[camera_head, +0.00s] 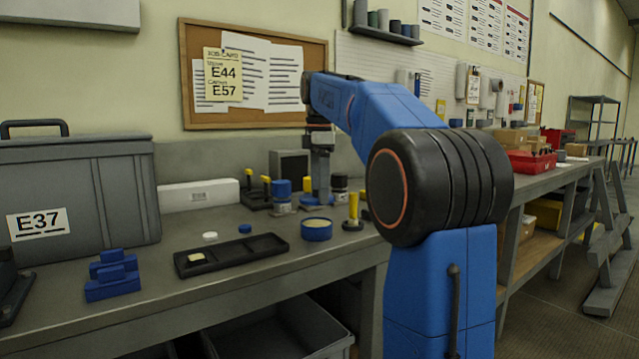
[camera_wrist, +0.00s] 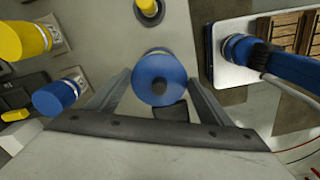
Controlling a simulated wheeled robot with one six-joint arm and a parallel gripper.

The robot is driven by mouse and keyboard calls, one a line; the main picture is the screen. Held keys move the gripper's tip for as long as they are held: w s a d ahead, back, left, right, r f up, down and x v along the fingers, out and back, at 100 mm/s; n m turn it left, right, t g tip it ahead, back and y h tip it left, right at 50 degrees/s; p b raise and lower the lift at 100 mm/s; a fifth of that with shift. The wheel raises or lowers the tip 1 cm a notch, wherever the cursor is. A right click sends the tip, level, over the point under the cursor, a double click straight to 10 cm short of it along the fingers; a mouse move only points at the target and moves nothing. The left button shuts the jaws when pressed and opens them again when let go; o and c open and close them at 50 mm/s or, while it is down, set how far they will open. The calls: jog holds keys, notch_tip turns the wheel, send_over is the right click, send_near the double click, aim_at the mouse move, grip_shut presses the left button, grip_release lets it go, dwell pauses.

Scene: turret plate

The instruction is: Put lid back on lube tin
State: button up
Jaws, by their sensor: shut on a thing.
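The lube tin (camera_head: 317,232) is a short blue round tin on the bench, open at the top with pale contents showing. My gripper (camera_head: 319,199) points down just above and behind it in the head view. In the wrist view, my gripper (camera_wrist: 160,88) has its fingers on either side of a round blue lid (camera_wrist: 147,88) with a dark knob at its centre. The lid looks level and is apart from the tin. The lid hides what is straight below it in the wrist view.
A blue-capped jar (camera_head: 281,190) stands left of my gripper, and a yellow-handled tool (camera_head: 353,208) stands right of the tin. A grey case (camera_head: 110,185) stands far left.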

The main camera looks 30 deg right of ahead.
jog(key=shift+f, duration=2.6)
jog(key=shift+f, duration=0.25)
dwell(0.3)
jog(key=o, duration=1.1)
jog(key=shift+o, duration=0.6)
jog(key=shift+r, duration=0.1)
jog(key=shift+r, duration=3.4)
jog(key=shift+c, duration=0.3)
grip_shut()
